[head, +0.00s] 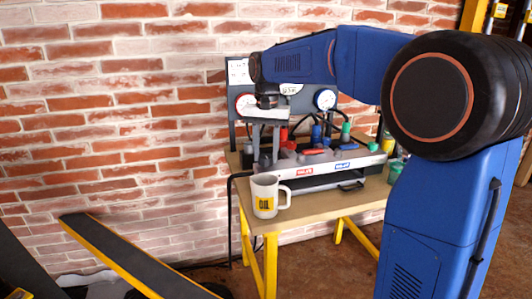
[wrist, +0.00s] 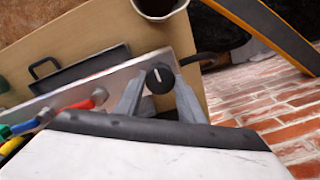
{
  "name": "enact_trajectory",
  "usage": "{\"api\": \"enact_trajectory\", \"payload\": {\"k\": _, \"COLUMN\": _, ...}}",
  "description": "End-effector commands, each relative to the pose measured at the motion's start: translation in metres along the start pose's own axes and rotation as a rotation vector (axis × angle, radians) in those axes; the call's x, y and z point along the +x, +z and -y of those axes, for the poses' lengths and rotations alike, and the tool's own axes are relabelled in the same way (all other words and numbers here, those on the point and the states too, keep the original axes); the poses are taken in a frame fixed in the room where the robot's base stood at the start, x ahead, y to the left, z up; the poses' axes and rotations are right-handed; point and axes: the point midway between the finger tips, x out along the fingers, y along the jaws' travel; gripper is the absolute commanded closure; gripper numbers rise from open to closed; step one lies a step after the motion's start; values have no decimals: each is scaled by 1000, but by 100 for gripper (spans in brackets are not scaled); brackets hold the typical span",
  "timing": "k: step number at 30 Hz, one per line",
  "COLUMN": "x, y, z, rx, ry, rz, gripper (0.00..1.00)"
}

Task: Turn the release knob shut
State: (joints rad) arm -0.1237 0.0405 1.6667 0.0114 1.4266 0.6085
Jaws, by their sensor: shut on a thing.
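The release knob (wrist: 160,78) is a small black round knob with a white pointer line. In the wrist view it sits near the end of the grey metal panel, between the two grey fingers of my gripper (wrist: 159,88). My gripper is shut on it. The white line runs roughly up and down in that view, leaning slightly. In the head view my gripper (head: 264,143) reaches down to the left end of the test bench (head: 330,168). The knob cannot be made out clearly there.
A white mug (head: 265,196) with a yellow label stands at the table's (head: 318,211) front left, close to my gripper. Red and blue handles and hoses crowd the bench. Two gauges (head: 325,99) stand behind. A brick wall (head: 110,130) closes off the back.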

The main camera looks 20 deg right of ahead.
Motion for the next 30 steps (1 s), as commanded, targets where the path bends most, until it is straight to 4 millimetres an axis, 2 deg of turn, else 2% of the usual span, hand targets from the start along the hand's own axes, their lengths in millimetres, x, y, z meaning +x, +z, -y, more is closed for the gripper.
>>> {"api": "enact_trajectory", "payload": {"k": 8, "x": -1, "y": 0, "z": 0, "rx": 0, "ry": -2, "rz": -2, "gripper": 87}}
{"api": "enact_trajectory", "payload": {"k": 9, "x": -1, "y": 0, "z": 0, "rx": 0, "ry": -2, "rz": -2, "gripper": 58}}
{"api": "enact_trajectory", "payload": {"k": 11, "x": -1, "y": 0, "z": 0, "rx": 0, "ry": -2, "rz": -2, "gripper": 46}}
{"api": "enact_trajectory", "payload": {"k": 23, "x": -6, "y": 0, "z": 0, "rx": 0, "ry": -1, "rz": -1, "gripper": 46}}
{"api": "enact_trajectory", "payload": {"k": 30, "x": -43, "y": -1, "z": 1, "rx": 0, "ry": -3, "rz": -3, "gripper": 46}}
